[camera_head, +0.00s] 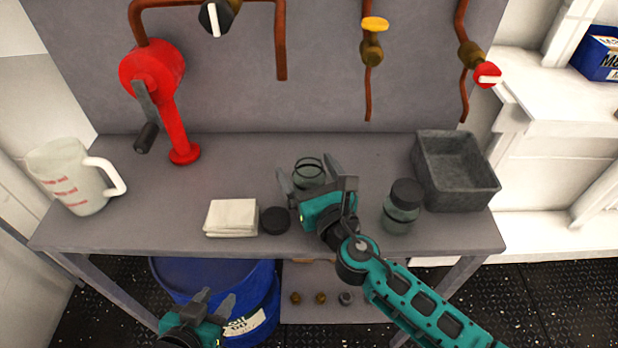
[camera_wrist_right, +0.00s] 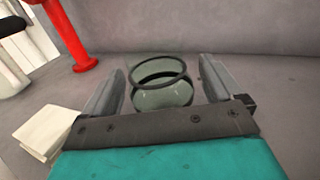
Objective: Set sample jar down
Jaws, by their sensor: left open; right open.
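An open glass jar with a dark rim (camera_head: 309,170) stands upright on the grey bench (camera_head: 365,155). My right gripper (camera_head: 316,186) is open, with its fingers on either side of the jar. In the right wrist view the jar (camera_wrist_right: 160,88) sits between the spread fingers, with gaps showing on both sides; its lower part is hidden by the gripper body. A black lid (camera_head: 275,220) lies on the bench left of my right gripper. A second jar with its black lid on (camera_head: 402,207) stands to the right. My left gripper (camera_head: 214,297) is open and empty, low in front of the bench.
A folded white cloth (camera_head: 232,217) lies left of the lid. A measuring jug (camera_head: 75,178) stands at the far left, a red hand pump (camera_head: 170,100) behind. A grey stone bin (camera_head: 455,172) is at the right. A blue drum (camera_head: 225,285) is below.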

